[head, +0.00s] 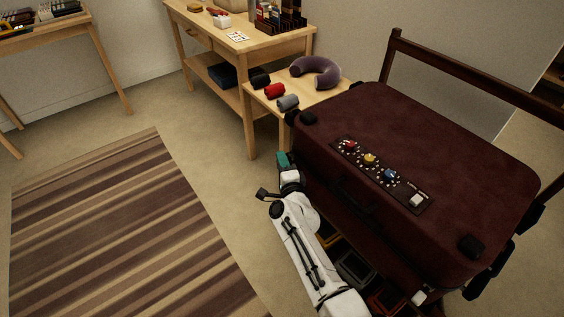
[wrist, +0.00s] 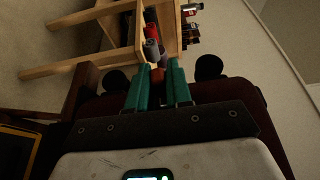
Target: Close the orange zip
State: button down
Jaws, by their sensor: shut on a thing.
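The maroon suitcase (head: 430,140) lies flat, its lid down, with black corner pieces. The suitcase also shows behind the fingers (wrist: 100,105). I cannot make out the zip's track or how far it is closed.
A panel with coloured knobs (head: 370,160) is on the lid. A low wooden table (head: 320,95) with rolled items and a neck pillow (head: 314,73) stands close behind the gripper. Crates (head: 355,270) sit below the suitcase. The striped rug (head: 120,230) at left is clear.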

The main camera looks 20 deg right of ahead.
jog(key=s+d+p, duration=0.2)
jog(key=s, duration=0.5)
jog(key=s+d+p, duration=0.2)
jog(key=s, duration=0.4)
jog(key=shift+s+d+f, duration=0.15)
jog(key=shift+s+d, duration=0.1)
jog(key=shift+s, duration=0.15)
jog(key=c, duration=1.3)
grip_release()
jog(key=shift+s, duration=0.1)
jog(key=shift+o, duration=0.9)
jog(key=s+p, duration=0.1)
jog(key=s, duration=0.9)
jog(key=shift+s+a+p, duration=0.3)
jog(key=shift+a+p, duration=0.05)
jog(key=shift+a, duration=0.05)
